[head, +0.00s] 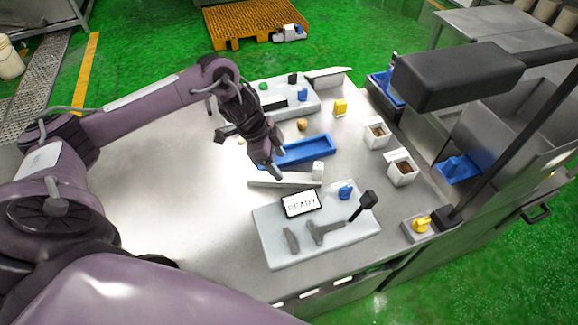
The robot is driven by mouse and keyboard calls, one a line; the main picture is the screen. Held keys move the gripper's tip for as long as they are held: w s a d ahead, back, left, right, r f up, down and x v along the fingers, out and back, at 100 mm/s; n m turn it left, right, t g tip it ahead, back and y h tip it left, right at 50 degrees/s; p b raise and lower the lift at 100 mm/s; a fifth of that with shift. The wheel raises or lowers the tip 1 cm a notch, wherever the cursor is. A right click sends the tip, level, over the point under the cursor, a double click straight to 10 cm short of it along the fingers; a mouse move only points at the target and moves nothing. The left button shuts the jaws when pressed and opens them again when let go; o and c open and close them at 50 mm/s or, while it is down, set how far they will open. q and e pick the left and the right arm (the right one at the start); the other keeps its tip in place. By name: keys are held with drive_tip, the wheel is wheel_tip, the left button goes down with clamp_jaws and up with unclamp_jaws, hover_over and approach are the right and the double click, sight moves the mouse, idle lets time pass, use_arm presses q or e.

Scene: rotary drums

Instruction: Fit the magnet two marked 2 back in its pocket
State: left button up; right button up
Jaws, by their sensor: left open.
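My left gripper (274,168) is open, pointing down over the table just left of a blue tray (318,150) and above a pale grey bar (284,181). Nothing clear shows between its fingers. A small white block (318,169) stands at the bar's right end. I cannot read a mark 2 on any piece, so I cannot tell which thing is the magnet or which is its pocket. My right gripper is not in view.
In front lies a light panel (275,243) with a READY screen (301,203), blue knob (345,191) and black-knobbed lever (366,200). Two white bins (402,174) stand right. A dark overhead arm (455,75) hangs there. The table's left (190,200) is clear.

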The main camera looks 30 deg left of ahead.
sight(288, 177)
use_arm(q)
drive_tip(key=shift+d+f, duration=0.25)
drive_tip(key=shift+f, duration=0.2)
drive_tip(key=shift+d+f+p, duration=0.15)
drive_tip(key=shift+f+p, duration=0.15)
drive_tip(key=shift+f, duration=0.05)
drive_tip(key=p+x, duration=0.1)
drive_tip(key=x, duration=0.3)
drive_tip(key=shift+w+f, duration=0.15)
drive_tip(key=shift+f, duration=0.3)
drive_tip(key=c, duration=1.1)
clamp_jaws()
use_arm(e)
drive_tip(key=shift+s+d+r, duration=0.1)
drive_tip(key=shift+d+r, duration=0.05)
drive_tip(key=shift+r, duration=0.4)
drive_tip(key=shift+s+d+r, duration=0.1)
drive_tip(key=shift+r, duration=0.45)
use_arm(q)
drive_tip(key=shift+w, duration=0.1)
